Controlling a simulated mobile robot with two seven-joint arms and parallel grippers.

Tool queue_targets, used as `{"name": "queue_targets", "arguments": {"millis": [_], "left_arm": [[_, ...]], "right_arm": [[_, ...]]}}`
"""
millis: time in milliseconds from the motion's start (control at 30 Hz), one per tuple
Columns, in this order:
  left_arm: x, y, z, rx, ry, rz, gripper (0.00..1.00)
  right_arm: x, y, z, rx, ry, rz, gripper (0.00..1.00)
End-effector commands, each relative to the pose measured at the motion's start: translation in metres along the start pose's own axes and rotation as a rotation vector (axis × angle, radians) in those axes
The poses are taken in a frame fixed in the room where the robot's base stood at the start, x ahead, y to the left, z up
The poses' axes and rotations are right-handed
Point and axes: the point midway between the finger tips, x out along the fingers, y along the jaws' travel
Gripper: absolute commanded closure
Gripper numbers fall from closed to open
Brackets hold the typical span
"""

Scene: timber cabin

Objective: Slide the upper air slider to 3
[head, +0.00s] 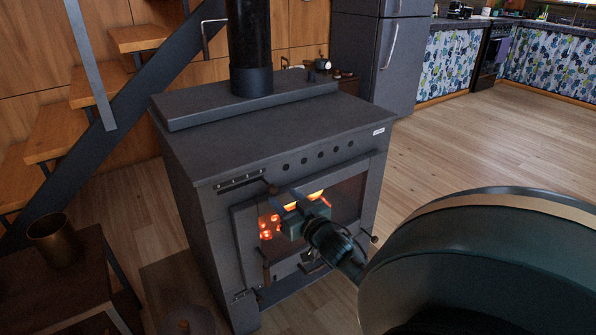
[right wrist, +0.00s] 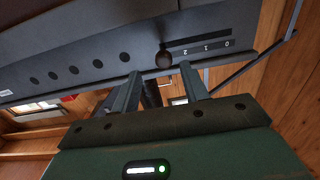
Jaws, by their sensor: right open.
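The upper air slider is a dark round knob (head: 272,188) on a slot along the upper front of the grey stove (head: 290,125). In the right wrist view, which is turned over, the knob (right wrist: 163,58) sits at the left end of the slot, past the 2. The numerals 2, 1 and 0 show; any mark at the knob is hidden. My right gripper (head: 284,203) is open at the stove front. In the right wrist view its fingertips (right wrist: 160,72) stand apart on either side of the knob, which appears just beyond them. My left gripper is out of view.
The stove's glass door (head: 345,200) shows glowing fire behind my right gripper. A small table (head: 75,290) with a brass-coloured cup (head: 52,240) stands at the left. A flue pipe (head: 249,50) rises from the stove. Wooden floor is clear to the right.

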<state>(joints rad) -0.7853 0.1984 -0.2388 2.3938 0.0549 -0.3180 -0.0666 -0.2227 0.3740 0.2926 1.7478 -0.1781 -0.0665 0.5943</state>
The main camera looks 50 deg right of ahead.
Motion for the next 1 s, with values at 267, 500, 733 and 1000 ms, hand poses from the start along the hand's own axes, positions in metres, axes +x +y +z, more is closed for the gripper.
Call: {"name": "queue_targets", "arguments": {"millis": [267,500,733,1000], "left_arm": [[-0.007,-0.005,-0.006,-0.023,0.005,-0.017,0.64],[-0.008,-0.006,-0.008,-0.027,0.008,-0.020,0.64],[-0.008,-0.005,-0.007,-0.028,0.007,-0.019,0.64],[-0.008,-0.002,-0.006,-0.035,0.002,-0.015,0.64]], "right_arm": [[-0.046,0.001,-0.001,-0.001,0.000,0.001,0.55],[-0.054,0.001,0.000,-0.001,0.001,0.001,0.55],[-0.054,0.001,0.000,-0.001,0.001,0.001,0.55],[-0.053,0.001,0.000,-0.001,0.001,0.001,0.55]]}}
